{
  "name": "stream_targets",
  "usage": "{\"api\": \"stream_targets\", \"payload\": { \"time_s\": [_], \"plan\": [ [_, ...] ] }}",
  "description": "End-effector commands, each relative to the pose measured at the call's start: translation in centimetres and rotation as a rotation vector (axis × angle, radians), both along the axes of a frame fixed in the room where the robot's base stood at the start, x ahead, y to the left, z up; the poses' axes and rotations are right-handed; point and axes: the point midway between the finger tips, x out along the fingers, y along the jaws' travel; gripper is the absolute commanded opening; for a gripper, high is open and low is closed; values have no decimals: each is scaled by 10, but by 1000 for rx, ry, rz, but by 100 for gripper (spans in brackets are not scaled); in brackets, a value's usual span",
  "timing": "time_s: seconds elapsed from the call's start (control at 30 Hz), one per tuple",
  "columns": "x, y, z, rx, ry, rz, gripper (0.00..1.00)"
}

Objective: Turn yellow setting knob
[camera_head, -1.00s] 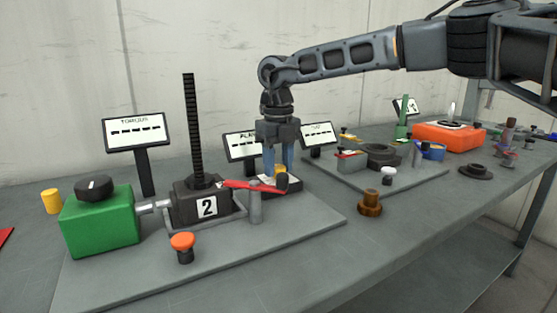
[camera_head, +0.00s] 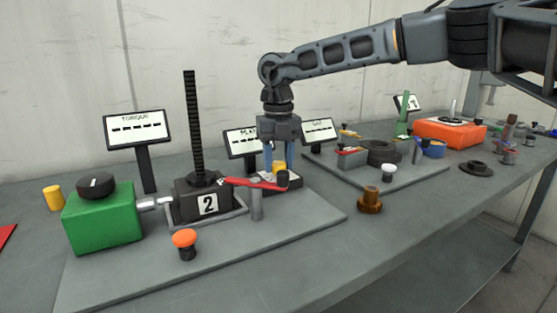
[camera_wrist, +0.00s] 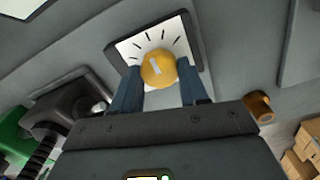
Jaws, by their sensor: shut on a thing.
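The yellow setting knob (camera_wrist: 159,69) sits on a white dial plate (camera_wrist: 134,49) with black tick marks, and a pale pointer mark shows on its top. In the head view the knob (camera_head: 279,167) is partly hidden by my fingers and by a red lever in front. My gripper (camera_wrist: 160,92) comes down from above, with one blue finger on each side of the knob. It is shut on the knob. The gripper also shows in the head view (camera_head: 279,160).
A red lever (camera_head: 252,183) on a grey post is close in front of my gripper. The black jack marked 2 (camera_head: 207,204), with its tall toothed column, stands to the left, beside a green box (camera_head: 103,222). Small display signs (camera_head: 241,142) stand behind. A brown knob (camera_head: 370,200) is to the right.

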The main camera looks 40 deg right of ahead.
Motion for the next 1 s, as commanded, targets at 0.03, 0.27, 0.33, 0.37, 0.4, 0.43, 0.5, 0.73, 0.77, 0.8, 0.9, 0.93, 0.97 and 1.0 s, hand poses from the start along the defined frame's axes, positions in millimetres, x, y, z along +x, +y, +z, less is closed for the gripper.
{"api": "stream_targets", "payload": {
  "time_s": [0.03,0.27,0.33,0.37,0.4,0.43,0.5,0.73,0.77,0.8,0.9,0.93,0.97,1.0],
  "plan": [
    [0,0,1,0,-1,1,13],
    [0,0,1,0,-1,1,60],
    [0,0,0,0,-1,1,66],
    [0,0,0,0,-1,1,69],
    [0,0,0,0,-1,1,69],
    [0,0,0,0,-1,1,69],
    [0,0,0,0,-1,1,69],
    [0,0,6,-1,-2,1,69],
    [1,0,9,-1,-3,0,69],
    [1,0,12,-1,-3,0,69],
    [0,-1,26,-1,-3,0,69],
    [0,-1,30,-1,-3,-1,69],
    [1,-1,35,-1,-3,-1,69],
    [1,-1,42,-2,-4,-1,69]
  ]
}}
